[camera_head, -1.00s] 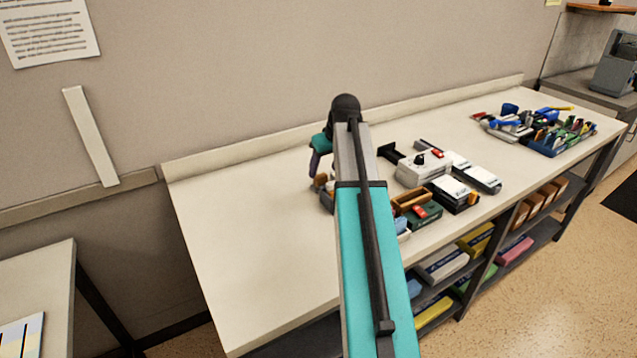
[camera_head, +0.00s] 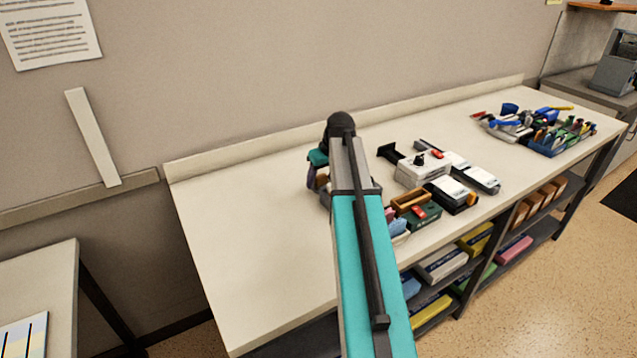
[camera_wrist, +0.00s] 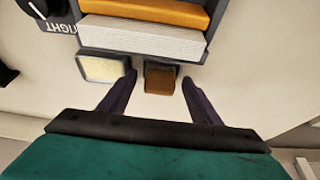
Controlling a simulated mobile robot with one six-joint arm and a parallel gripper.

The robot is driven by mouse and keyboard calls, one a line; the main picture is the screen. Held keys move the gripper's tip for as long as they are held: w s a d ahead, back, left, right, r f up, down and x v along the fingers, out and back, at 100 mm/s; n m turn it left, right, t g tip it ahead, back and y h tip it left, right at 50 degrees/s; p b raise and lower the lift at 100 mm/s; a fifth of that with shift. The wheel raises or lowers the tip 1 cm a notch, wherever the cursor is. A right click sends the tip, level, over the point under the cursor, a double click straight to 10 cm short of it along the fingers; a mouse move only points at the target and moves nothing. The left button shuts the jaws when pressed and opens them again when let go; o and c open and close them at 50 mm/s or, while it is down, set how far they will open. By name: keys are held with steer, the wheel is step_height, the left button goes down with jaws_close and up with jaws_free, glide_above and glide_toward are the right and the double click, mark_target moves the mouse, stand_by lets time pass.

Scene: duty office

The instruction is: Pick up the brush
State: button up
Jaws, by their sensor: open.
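In the wrist view my gripper (camera_wrist: 158,78) is open, with two dark fingers spread apart. A small brown block (camera_wrist: 160,82) shows between the fingertips, and the fingers are not closed on it. It may be the end of the brush, but I cannot tell for sure. A small cream-topped block (camera_wrist: 102,69) lies just left of the left fingertip. In the head view my gripper (camera_head: 317,172) is low over the worktable, mostly behind my arm. No brush can be made out clearly there; what is under the gripper is hidden.
A dark holder with an orange bar (camera_wrist: 150,12) and a pale ridged block (camera_wrist: 142,38) lies beyond the fingertips. On the worktable (camera_head: 235,230), boxes and a grey device (camera_head: 422,170) stand right of my arm. The table's left part is clear. A wall (camera_head: 230,70) rises behind.

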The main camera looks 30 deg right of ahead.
mark_target(322, 176)
stand_by(0.3)
steer(key=c, duration=1.1)
steer(key=shift+r, duration=0.1)
steer(key=shift+r+b, duration=0.95)
steer(key=shift+r, duration=3.95)
steer(key=shift+o, duration=1.3)
steer(key=shift+c, duration=1)
